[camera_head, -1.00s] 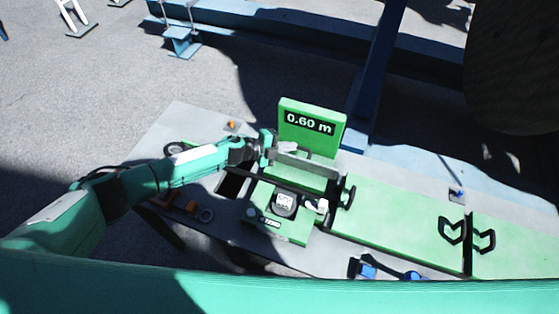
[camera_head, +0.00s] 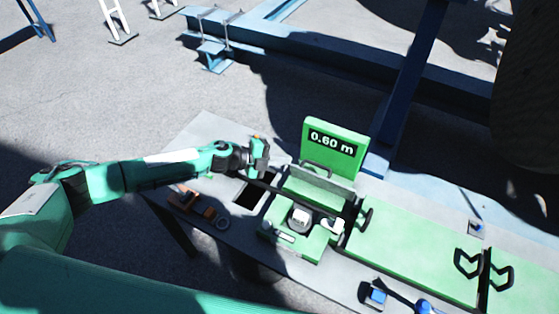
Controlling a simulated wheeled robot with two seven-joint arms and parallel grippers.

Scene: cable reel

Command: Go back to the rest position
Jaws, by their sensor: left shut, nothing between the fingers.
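My left gripper (camera_head: 259,158) is shut and empty. It hangs above the grey table at the left of the green display (camera_head: 335,148), which reads "0.60 m". It is apart from the black handle on the green measuring unit (camera_head: 297,231) in front of the display. My left arm reaches in from the left edge. My right gripper is not in the picture.
The grey table (camera_head: 208,135) has a dark square opening (camera_head: 255,194) below my left gripper. Green covers (camera_head: 408,245) with black handles lie to the right. Orange-brown tools (camera_head: 192,204) and a grey ring lie at the left; a blue tool (camera_head: 376,296) lies in front. A blue frame stands behind.

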